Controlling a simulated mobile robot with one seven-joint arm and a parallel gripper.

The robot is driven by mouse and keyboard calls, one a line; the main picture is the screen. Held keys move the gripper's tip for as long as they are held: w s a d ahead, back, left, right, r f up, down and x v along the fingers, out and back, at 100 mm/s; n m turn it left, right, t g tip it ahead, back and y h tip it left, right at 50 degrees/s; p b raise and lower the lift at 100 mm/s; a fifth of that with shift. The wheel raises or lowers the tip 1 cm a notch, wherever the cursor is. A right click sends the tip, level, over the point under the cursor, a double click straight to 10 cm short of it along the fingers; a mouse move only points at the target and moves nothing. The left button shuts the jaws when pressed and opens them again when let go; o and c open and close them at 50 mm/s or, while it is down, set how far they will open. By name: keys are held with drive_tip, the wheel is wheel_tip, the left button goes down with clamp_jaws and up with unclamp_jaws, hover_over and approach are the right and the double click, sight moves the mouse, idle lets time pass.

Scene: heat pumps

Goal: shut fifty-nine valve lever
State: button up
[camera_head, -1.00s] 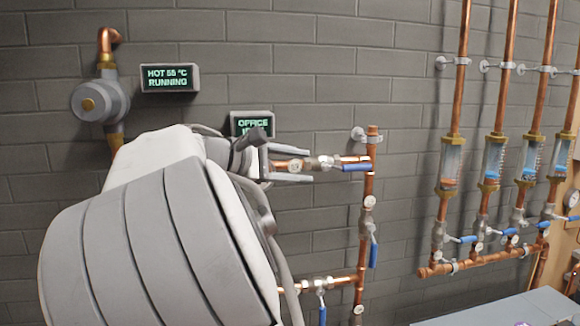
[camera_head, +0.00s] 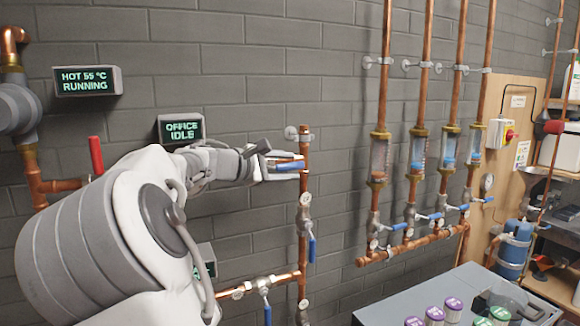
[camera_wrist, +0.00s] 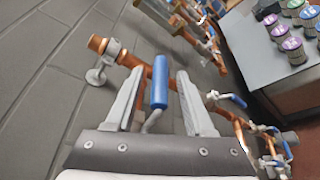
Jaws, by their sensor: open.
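A blue valve lever (camera_head: 287,166) sits on the top branch of the copper riser, below the "OFFICE IDLE" display. In the wrist view, the blue lever (camera_wrist: 160,82) lies between the two fingers of my gripper (camera_wrist: 161,71), with a gap on each side. My gripper (camera_head: 299,166) is open, with its fingers above and below the lever in the head view. The lever points along the branch toward the riser. The valve body and its tag are hidden behind my gripper, so I cannot read a number.
The riser (camera_head: 302,240) carries another valve with its blue lever (camera_head: 312,248) hanging down. A lower branch has a further blue lever (camera_head: 267,312). Several flow-meter pipes stand right. A grey bench (camera_head: 385,315) with coloured cans is at front right. A red lever (camera_head: 96,155) is upright at left.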

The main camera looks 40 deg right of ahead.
drive_tip(key=shift+d+f, duration=0.15)
drive_tip(key=shift+d, duration=0.4)
clamp_jaws()
idle(1.1)
